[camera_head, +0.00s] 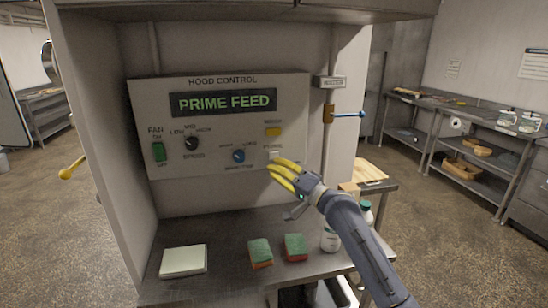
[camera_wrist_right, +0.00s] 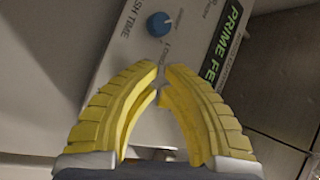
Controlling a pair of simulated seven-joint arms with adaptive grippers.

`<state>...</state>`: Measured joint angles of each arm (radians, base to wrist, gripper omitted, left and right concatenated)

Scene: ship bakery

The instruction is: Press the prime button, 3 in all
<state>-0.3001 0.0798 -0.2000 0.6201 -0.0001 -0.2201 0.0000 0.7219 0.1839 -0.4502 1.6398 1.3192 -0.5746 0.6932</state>
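The hood control panel (camera_head: 290,100) is on the wall, with a lit display (camera_head: 227,102) reading PRIME FEED. The small pale prime button (camera_head: 274,154) is at its lower right, under its label. My right gripper (camera_head: 271,169) has its yellow fingertips at the button's lower edge. I cannot tell whether they touch it. In the right wrist view the fingertips (camera_wrist_right: 161,76) come together, with nothing clearly held, and they largely hide the button. The display also shows there (camera_wrist_right: 228,35). My left gripper is not in view.
A blue wash-time knob (camera_head: 239,156), a black speed knob (camera_head: 192,143), a green fan switch (camera_head: 158,152) and a yellow button (camera_head: 273,132) share the panel. Two sponges (camera_head: 260,253) (camera_head: 296,247), a pale stack (camera_head: 183,261) and a white bottle (camera_head: 330,240) stand on the metal counter below.

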